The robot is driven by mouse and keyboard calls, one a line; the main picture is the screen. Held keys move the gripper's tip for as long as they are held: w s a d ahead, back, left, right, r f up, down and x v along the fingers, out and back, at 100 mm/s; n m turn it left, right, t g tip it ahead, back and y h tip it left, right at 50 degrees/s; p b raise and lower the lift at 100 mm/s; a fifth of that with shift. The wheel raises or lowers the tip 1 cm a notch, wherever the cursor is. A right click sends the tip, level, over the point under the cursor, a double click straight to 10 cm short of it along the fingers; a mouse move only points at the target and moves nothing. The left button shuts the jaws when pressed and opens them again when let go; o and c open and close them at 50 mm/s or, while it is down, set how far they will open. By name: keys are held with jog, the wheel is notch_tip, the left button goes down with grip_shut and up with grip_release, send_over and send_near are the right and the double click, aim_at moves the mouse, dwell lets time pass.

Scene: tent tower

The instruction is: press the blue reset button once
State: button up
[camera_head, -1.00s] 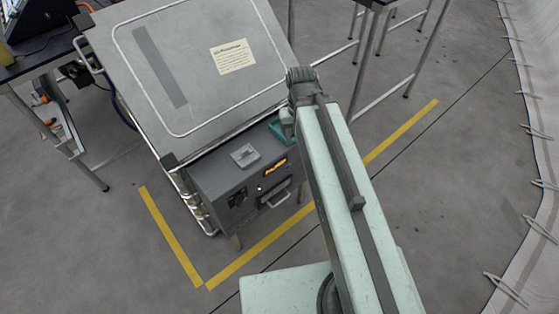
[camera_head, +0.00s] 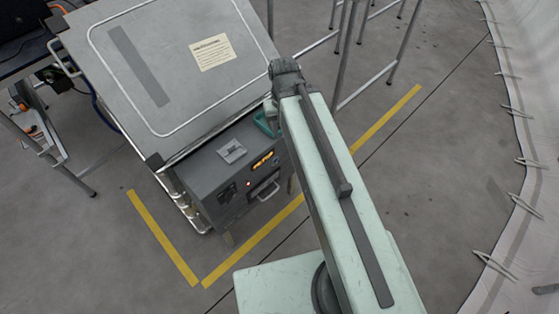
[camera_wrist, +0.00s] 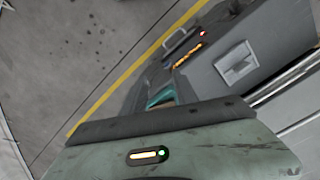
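I cannot make out a blue button in either view. A dark grey box (camera_head: 216,178) stands below a tilted grey panel. It carries an orange lit display (camera_head: 262,160), a small red light and a metal handle (camera_head: 264,187). A raised grey square plate (camera_head: 232,151) sits on its top, and also shows in the wrist view (camera_wrist: 236,65). A teal piece (camera_head: 266,119) shows at the box's upper right corner, partly hidden by my arm; I cannot tell what it belongs to. My gripper's fingers cannot be made out; my pale green housing fills the lower wrist view.
The large grey panel (camera_head: 185,55) with a paper label leans above the box. Yellow floor tape (camera_head: 160,238) runs around it. A dark table (camera_head: 30,60) stands at left and metal legs (camera_head: 352,50) at the top. Open concrete floor lies at right, before a pale curtain (camera_head: 535,150).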

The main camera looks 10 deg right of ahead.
grip_shut()
jog(key=shift+d, duration=0.1)
dwell(1.2)
